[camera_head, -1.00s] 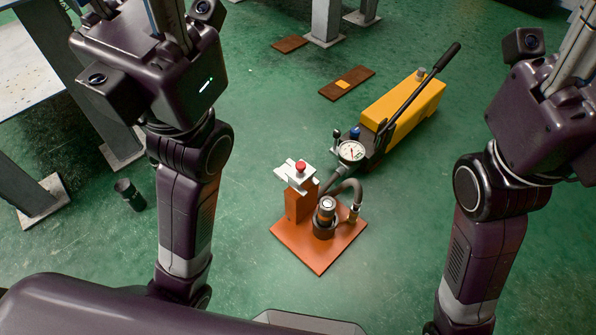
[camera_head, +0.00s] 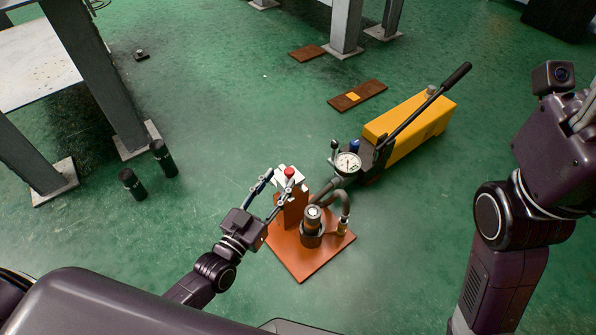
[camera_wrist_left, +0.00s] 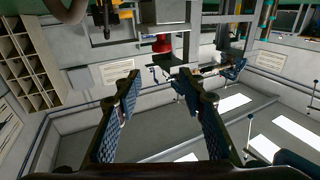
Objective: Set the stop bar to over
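A pale metal bar piece (camera_head: 287,181) with a red knob (camera_head: 289,172) sits on top of an orange post (camera_head: 294,209). I take this piece for the stop bar; the gripper partly covers it. The post stands on an orange base plate (camera_head: 300,262). My left gripper (camera_head: 277,186) is open, with its fingers spread at the left side of the bar piece. In the left wrist view both fingers (camera_wrist_left: 160,80) are apart with nothing between them, and the red knob (camera_wrist_left: 162,43) shows beyond them. Contact cannot be told. My right gripper is out of view.
A dark cylinder with a metal top (camera_head: 312,224) stands on the plate beside the post. A hose (camera_head: 345,200) runs to a gauge (camera_head: 347,163) and yellow pump (camera_head: 415,118) with a long black handle. Dark cylinders stand on the green floor at left. Front floor is clear.

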